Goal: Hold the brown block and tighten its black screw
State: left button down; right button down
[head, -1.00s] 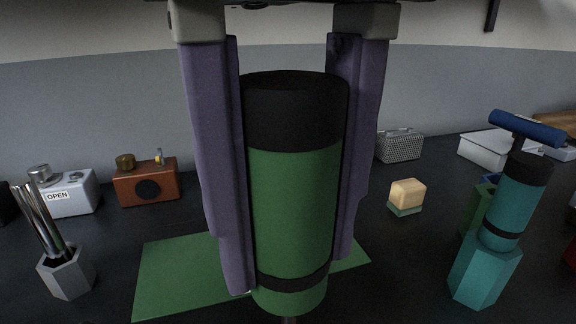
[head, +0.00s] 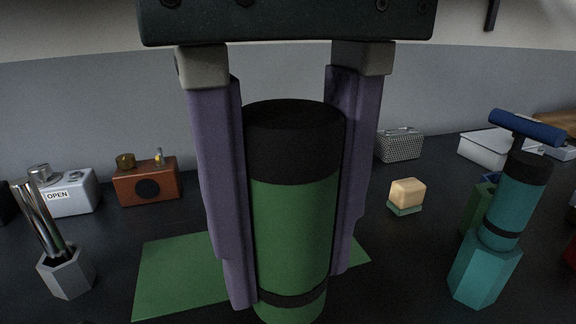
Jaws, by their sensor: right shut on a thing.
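My right gripper (head: 291,285) comes down from the top with two purple fingers. It is shut on a thick green handle (head: 290,225) with a black cap and a dark band near its lower end. The handle is upright, and its lower end is cut off by the frame. A brown block (head: 128,190) stands at the back left, apart from the gripper. It has a round black disc (head: 147,189) on its front, which may be the black screw, and a brass knob on top. My left gripper is not in view.
A green mat (head: 165,280) lies behind the handle. A grey holder (head: 68,275) with metal rods and a white box marked OPEN (head: 75,200) stand left. A teal tool in a teal holder (head: 482,270) stands right. A tan block (head: 407,192) and a checkered box (head: 400,147) are behind.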

jog(key=shift+f, duration=0.45)
jog(key=shift+r, duration=0.15)
jog(key=shift+r, duration=0.9)
jog(key=shift+f, duration=1.05)
jog(key=m, duration=0.4)
jog(key=shift+s, duration=0.1)
jog(key=m, duration=0.4)
jog(key=shift+a+m, duration=0.1)
jog(key=shift+m, duration=0.2)
jog(key=shift+f+n, duration=0.1)
jog(key=shift+n, duration=0.7)
